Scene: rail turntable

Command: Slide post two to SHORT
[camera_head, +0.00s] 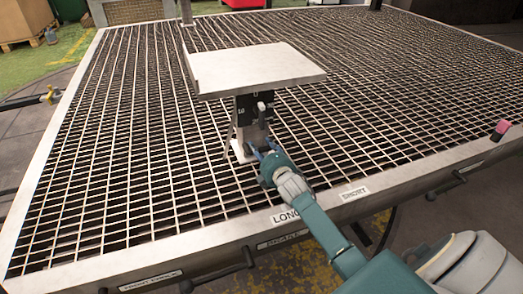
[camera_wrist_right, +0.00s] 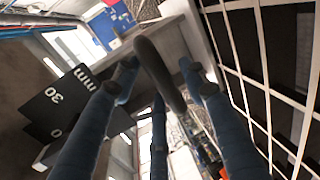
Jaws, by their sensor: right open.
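A LONG label (camera_head: 285,216) and a SHORT label (camera_head: 354,194) sit on the front rim, LONG to the left. My right gripper (camera_head: 266,151) is low in front of the post. In the right wrist view, its blue fingers (camera_wrist_right: 158,95) are spread around a dark rounded bar (camera_wrist_right: 160,65), with no clear contact. A black scale plate (camera_wrist_right: 58,98) reads mm, 30 and 0. My left gripper is out of view.
The turntable's grating (camera_head: 110,150) is largely bare around the post. A rim (camera_head: 60,277) borders it, with a BRAKE label (camera_head: 283,239) and dark handles below.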

